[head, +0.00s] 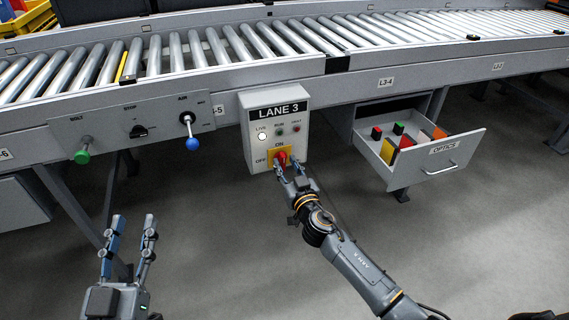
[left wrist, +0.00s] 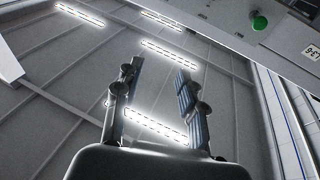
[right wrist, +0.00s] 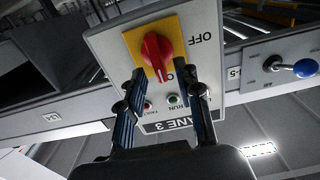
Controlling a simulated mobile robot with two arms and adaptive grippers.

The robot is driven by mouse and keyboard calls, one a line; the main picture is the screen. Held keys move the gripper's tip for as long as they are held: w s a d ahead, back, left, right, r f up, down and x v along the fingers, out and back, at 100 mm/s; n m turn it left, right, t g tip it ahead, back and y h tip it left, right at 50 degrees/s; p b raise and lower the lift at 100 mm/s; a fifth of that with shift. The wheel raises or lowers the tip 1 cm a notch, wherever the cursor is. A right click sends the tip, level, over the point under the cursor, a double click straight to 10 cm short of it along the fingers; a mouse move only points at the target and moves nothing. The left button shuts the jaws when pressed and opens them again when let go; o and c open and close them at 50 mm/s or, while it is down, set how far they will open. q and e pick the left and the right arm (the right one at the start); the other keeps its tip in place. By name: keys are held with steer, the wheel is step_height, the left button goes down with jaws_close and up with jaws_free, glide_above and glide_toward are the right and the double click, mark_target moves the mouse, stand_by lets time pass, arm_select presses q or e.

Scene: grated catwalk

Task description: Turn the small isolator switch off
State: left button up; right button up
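The small isolator switch is a red rotary handle (head: 282,158) on a yellow plate, low on the grey LANE 3 box (head: 250,112). ON is printed above it and OFF to its left. In the right wrist view the red handle (right wrist: 157,56) appears roughly upright, in line with the ON side. My right gripper (head: 288,167) is at the switch. Its fingers (right wrist: 160,78) are apart, with the handle's near end between or just beyond the tips; contact is unclear. My left gripper (head: 133,226) is open and empty at lower left; it also shows in the left wrist view (left wrist: 155,85).
The LIVE lamp (head: 262,136) looks lit white. Left of the box, a panel carries a green knob (head: 82,157), a black selector (head: 138,131) and a blue-knobbed lever (head: 192,143). An open OPTICS drawer (head: 436,158) juts out at right. A roller conveyor (head: 330,67) runs above.

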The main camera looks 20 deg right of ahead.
arm_select(q)
steer(key=shift+s+r+t, duration=0.15)
steer(key=shift+r+t, duration=0.25)
steer(key=shift+r, duration=0.2)
arm_select(e)
steer(key=shift+w, duration=0.9)
steer(key=shift+c, duration=0.4)
jaws_close()
